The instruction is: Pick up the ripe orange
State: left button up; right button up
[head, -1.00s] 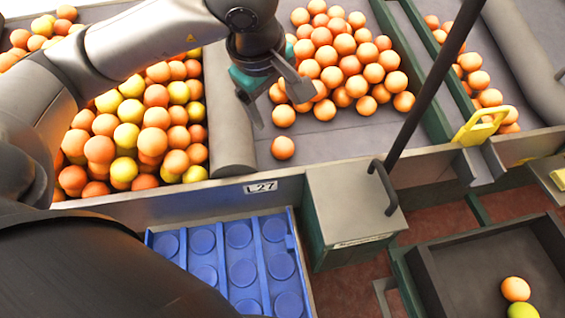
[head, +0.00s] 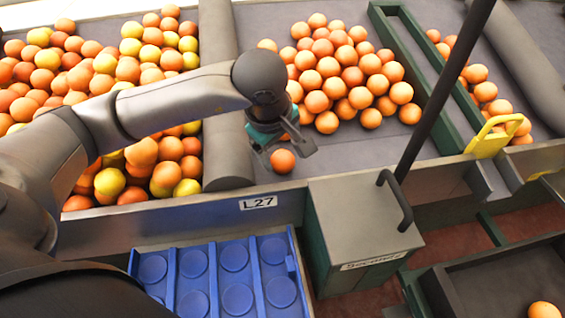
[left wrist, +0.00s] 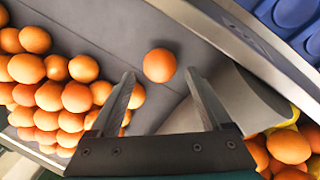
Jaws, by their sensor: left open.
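A single ripe orange (head: 283,161) lies apart from the others on the grey sorting surface near its front wall. My left gripper (head: 288,150) is open above and around this orange in the head view. In the left wrist view the orange (left wrist: 159,65) sits just beyond the fingertips, roughly between the lines of the two open fingers (left wrist: 160,80). Nothing is held. My right gripper is not in view.
A heap of oranges (head: 345,75) lies behind and right of the gripper. A grey roller-like divider (head: 222,120) separates mixed yellow and orange fruit on the left. A blue tray (head: 215,278) stands in front, below the wall. A dark pole crosses at right.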

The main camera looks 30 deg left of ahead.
aim_at(281, 156)
pick_arm(q)
jog(key=shift+a+b+x, duration=0.2)
jog(key=shift+b+x, duration=0.2)
jog(key=shift+x, duration=0.7)
jog(key=shift+a+b+x, duration=0.2)
jog(key=shift+b+x, duration=0.15)
jog(key=shift+x, duration=0.75)
jog(key=shift+w+f, duration=0.35)
jog(key=shift+f, duration=0.05)
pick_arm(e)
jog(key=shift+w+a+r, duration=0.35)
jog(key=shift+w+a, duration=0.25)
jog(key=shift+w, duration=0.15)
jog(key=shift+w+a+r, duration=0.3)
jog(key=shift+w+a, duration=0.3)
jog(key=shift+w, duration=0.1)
pick_arm(q)
jog(key=c, duration=1.1)
jog(key=shift+c, duration=0.5)
jog(key=shift+r, duration=0.15)
